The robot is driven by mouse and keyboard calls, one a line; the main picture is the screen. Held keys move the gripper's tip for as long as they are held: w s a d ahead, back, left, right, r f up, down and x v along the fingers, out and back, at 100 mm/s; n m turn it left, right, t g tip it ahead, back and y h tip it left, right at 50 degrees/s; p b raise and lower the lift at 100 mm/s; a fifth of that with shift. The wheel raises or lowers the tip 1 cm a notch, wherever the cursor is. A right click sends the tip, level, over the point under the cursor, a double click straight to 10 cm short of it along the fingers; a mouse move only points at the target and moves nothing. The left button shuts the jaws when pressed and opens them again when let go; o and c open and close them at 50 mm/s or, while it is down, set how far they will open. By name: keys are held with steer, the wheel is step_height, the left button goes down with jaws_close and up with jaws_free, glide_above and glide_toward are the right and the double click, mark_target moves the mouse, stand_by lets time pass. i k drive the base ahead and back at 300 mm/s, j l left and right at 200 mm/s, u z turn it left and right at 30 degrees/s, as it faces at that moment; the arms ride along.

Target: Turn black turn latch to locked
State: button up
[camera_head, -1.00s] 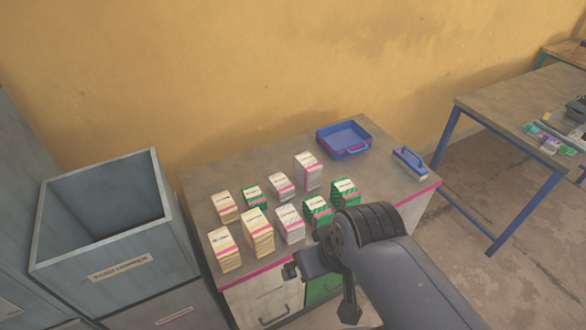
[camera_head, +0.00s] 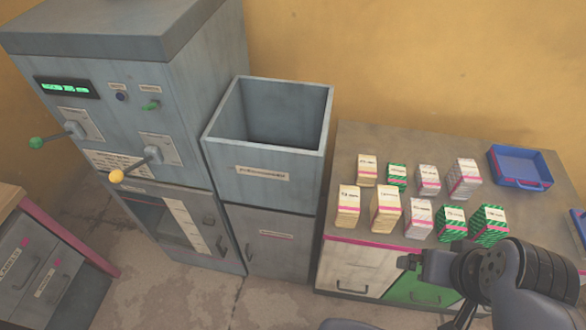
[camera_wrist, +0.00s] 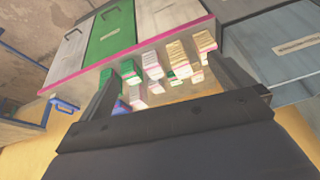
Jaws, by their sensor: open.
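A grey press machine (camera_head: 180,110) stands at the left in the head view. Its front has a small dark round knob (camera_head: 121,96) and a green turn switch (camera_head: 150,105) under small labels. A dark handle (camera_head: 208,220) sits on its lower door. I cannot make out for sure which part is the black turn latch, or its setting. My gripper (camera_wrist: 167,65) is open and empty in the wrist view, its fingers wide apart. In the head view my gripper (camera_head: 407,262) is at the lower right, in front of the table and far from the machine.
Two levers, with a green ball (camera_head: 36,143) and a yellow ball (camera_head: 116,176), jut from the machine. A grey open bin (camera_head: 268,185) stands between it and a table (camera_head: 345,150) with several card stacks and a blue tray (camera_head: 520,166). A drawer cabinet (camera_head: 40,260) is at the lower left.

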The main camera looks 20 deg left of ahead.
mark_target(210, 221)
steer(key=u, duration=2.35)
